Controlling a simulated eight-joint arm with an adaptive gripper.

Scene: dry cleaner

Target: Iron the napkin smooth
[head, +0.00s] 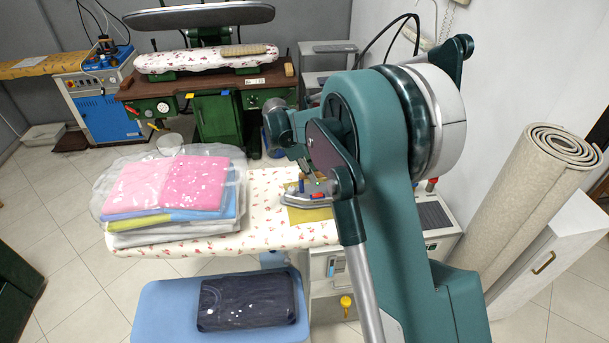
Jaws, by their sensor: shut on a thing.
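The napkin (300,214), an olive-yellow cloth, lies on the flower-printed ironing board (262,243), partly hidden by the iron and my arm. The iron (292,199), grey with blue and red parts, is over the napkin; I cannot tell whether its sole touches the cloth. My gripper (313,186) is shut on the iron from above. The fingers and the iron's handle are largely hidden by my arm. Creases in the napkin are too small to make out.
A stack of plastic-wrapped folded clothes (170,195), pink on top, fills the board's left end. A blue chair (160,305) with a dark wrapped garment (247,301) stands in front. A rolled carpet (535,220) stands at right. A green pressing machine (215,110) is behind.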

